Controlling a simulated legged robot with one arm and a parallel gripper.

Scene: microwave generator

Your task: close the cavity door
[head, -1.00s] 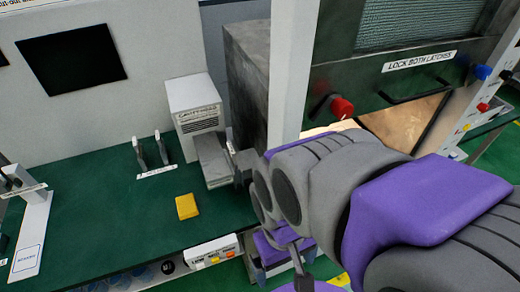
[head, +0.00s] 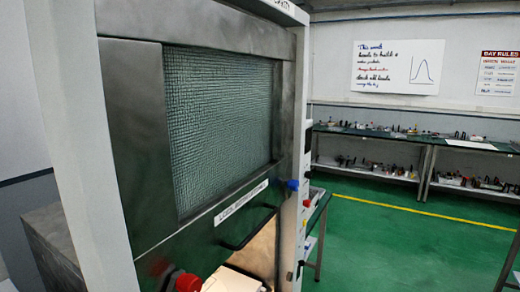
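The cavity door (head: 137,140) is a dark metal panel with a large mesh window (head: 218,125), and it fills the left half of the head view. A white label (head: 240,203) and a dark bar handle (head: 250,230) are near its lower edge. A red knob (head: 188,282) is at its lower left and a blue knob (head: 293,185) at its lower right. Below the door, a lit, pale opening (head: 238,280) shows, cut off by the picture's bottom edge.
A white upright post (head: 85,150) stands left of the door, beside a dark grey block (head: 50,240). Benches with small items (head: 400,150) line the back wall. Green floor (head: 390,240) with a yellow line is clear at right.

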